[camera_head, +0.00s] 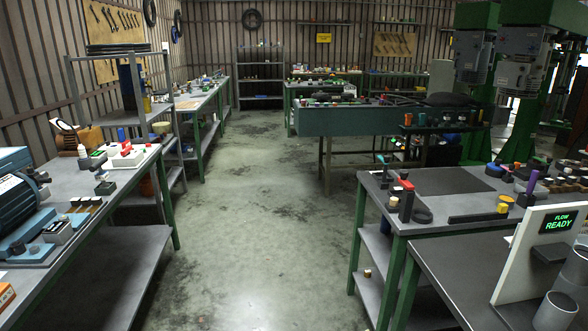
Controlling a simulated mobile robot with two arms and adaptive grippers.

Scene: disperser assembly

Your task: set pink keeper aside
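I cannot clearly make out a pink keeper in the head view; many of the parts are too small to tell. On the right workbench (455,208), a dark upright piece with a red top (406,184) stands near the left end. A purple upright piece (532,182) stands towards the right. Neither of my grippers is in view.
A left workbench (95,228) holds a blue motor-like machine and small parts. A white panel with a green "FLOW READY" display (558,223) stands front right. The concrete aisle (250,220) between the benches is clear.

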